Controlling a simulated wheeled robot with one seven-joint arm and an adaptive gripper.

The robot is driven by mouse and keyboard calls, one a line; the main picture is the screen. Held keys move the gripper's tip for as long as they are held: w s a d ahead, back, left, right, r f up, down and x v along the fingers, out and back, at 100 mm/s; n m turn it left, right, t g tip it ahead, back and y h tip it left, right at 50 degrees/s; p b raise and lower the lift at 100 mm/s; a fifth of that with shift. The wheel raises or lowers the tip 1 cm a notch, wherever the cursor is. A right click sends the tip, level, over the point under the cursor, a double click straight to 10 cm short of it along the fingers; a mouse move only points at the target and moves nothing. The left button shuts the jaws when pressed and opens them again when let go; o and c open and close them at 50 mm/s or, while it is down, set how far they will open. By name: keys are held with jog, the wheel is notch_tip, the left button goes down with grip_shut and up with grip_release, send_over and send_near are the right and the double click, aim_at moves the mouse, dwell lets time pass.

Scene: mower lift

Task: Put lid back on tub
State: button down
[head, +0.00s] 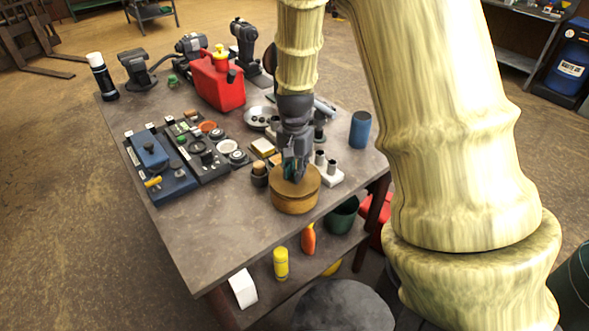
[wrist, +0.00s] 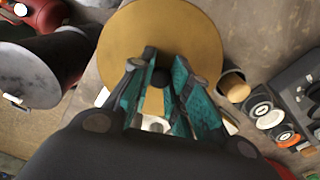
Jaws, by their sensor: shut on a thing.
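The round tan wooden lid (head: 309,183) is at the top of the round wooden tub (head: 294,206) near the table's right front edge. The lid looks level and lined up over the tub; whether it rests fully on the rim I cannot tell. My gripper (head: 291,173) points down at the lid's middle and is shut on its small dark knob (wrist: 161,78). In the wrist view the lid (wrist: 205,42) fills the upper middle, with teal finger pads on either side of the knob. The lid hides the tub there.
A dark cup with a wooden top (head: 259,174) stands close left of the tub, and a white block with dark posts (head: 328,169) close right. A blue can (head: 360,130) and red jug (head: 217,80) stand farther back. The table's front left is clear.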

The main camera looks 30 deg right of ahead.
jog(key=shift+f, duration=0.7)
dwell(0.9)
jog(key=c, duration=1.6)
grip_release()
jog(key=shift+c, duration=0.2)
jog(key=shift+r, duration=0.1)
notch_tip(320, 180, up, 11)
jog(key=p, duration=0.9)
